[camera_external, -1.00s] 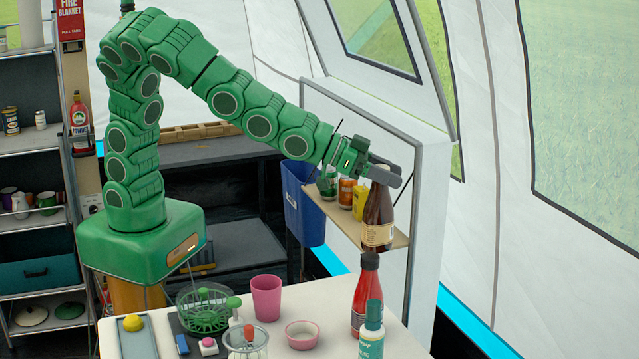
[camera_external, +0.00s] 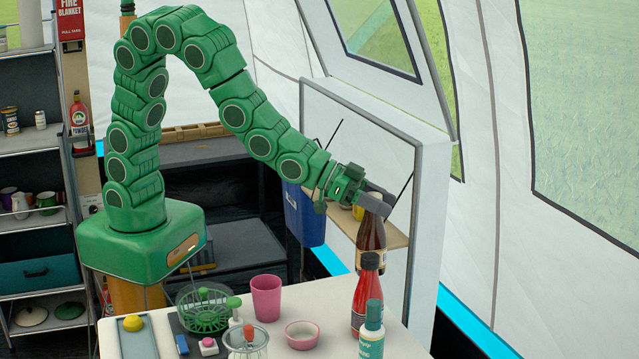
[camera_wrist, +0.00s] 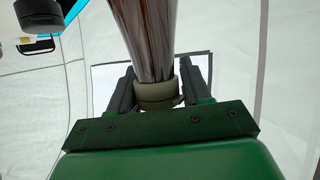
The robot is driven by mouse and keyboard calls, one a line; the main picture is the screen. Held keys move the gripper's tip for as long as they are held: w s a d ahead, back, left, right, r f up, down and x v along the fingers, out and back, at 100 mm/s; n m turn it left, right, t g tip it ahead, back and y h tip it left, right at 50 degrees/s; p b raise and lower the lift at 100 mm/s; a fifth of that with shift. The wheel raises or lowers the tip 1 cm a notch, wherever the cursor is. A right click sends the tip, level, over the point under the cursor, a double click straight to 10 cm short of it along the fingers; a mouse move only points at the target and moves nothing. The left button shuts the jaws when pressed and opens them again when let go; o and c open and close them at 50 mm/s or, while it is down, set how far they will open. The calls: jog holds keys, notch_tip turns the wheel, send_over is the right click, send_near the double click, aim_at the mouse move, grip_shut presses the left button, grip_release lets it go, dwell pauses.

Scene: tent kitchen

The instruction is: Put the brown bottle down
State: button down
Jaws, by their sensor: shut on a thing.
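The brown bottle (camera_external: 371,236) is upright in the external view, with a pale label near its lower part. My gripper (camera_external: 376,204) is shut on its upper end. In the wrist view the bottle (camera_wrist: 150,40) runs up between the two fingers of my gripper (camera_wrist: 158,92). The bottle's lower end is hidden behind the red sauce bottle, so I cannot tell whether it touches anything.
The red sauce bottle (camera_external: 366,297) and a teal-and-white bottle (camera_external: 371,333) stand at the white table's (camera_external: 325,342) right side. A pink cup (camera_external: 266,298) and a small pink bowl (camera_external: 302,335) are left of them. A narrow shelf (camera_external: 397,238) is behind the bottle.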

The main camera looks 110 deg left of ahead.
jog(key=shift+d+r+n+y, duration=0.15)
jog(key=shift+r+n+y, duration=0.25)
jog(key=shift+r, duration=0.95)
jog(key=r, duration=0.2)
jog(key=d+r+n+y, duration=0.1)
jog(key=r, duration=0.1)
jog(key=r+y, duration=0.1)
jog(key=r, duration=0.2)
jog(key=shift+s+d+n+g, duration=0.2)
jog(key=shift+s+n+g, duration=0.1)
jog(key=shift+n, duration=0.1)
jog(key=s+f+n+g+y, duration=0.3)
jog(key=s+n+y, duration=0.1)
jog(key=s, duration=0.8)
jog(key=s+f+n+g+y, duration=0.25)
jog(key=s+n, duration=0.25)
jog(key=s, duration=0.7)
jog(key=w+f, duration=1.2)
jog(key=w, duration=0.2)
jog(key=shift+d+f+g+y, duration=0.25)
jog(key=shift+g+y, duration=0.1)
jog(key=shift+y, duration=0.1)
jog(key=shift+f, duration=0.1)
jog(key=shift+c, duration=2.4)
grip_release()
